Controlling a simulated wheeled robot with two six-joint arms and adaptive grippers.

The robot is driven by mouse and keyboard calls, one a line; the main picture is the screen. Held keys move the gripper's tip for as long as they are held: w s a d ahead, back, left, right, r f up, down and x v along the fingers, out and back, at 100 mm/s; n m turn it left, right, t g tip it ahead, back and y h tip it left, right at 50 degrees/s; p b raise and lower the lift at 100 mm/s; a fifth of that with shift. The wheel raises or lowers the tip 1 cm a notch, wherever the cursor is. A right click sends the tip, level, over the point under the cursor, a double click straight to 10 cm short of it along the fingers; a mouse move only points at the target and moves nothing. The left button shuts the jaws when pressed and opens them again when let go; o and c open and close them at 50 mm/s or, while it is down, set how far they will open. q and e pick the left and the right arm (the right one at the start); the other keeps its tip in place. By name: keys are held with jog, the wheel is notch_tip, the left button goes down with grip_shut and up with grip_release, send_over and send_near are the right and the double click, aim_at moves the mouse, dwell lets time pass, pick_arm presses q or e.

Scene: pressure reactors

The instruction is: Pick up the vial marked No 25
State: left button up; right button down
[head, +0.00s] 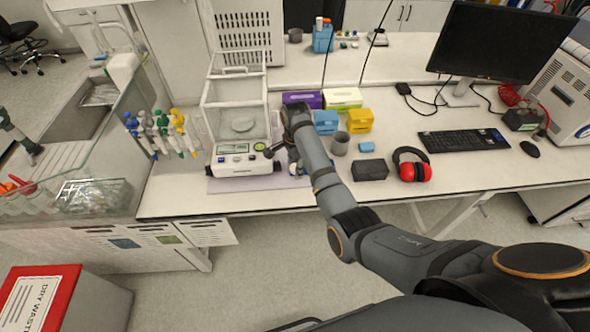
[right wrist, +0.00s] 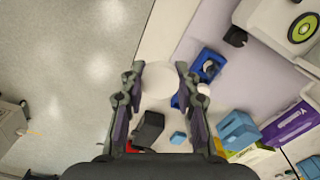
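In the right wrist view, a round white top (right wrist: 158,80), which looks like a vial's cap, sits between the fingertips of my right gripper (right wrist: 159,72). Both fingertips appear to touch its sides, and it looks much nearer than the table. No number can be read on it, so I cannot tell whether it is No 25. A blue rack (right wrist: 212,57) with smaller white-capped vials (right wrist: 203,89) is just to the right. In the head view, my right gripper (head: 284,153) is beside the balance, partly hidden by its own arm. My left gripper is not in view.
The balance (head: 235,160) stands left of my right gripper. Purple (head: 302,99), blue (head: 326,122) and yellow (head: 360,120) boxes, a grey cup (head: 340,144), a black box (head: 370,169) and red earmuffs (head: 414,171) stand to the right. Pipettes (head: 163,133) stand at the left.

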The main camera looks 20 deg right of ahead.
jog(key=c, duration=1.2)
grip_release()
jog(key=shift+o, duration=1)
jog(key=shift+s+a, duration=0.1)
jog(key=o, duration=0.5)
jog(key=shift+s+a+r, duration=0.1)
jog(key=shift+r, duration=0.05)
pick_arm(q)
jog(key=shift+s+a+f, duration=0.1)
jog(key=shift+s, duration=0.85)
pick_arm(e)
jog(key=shift+o, duration=0.4)
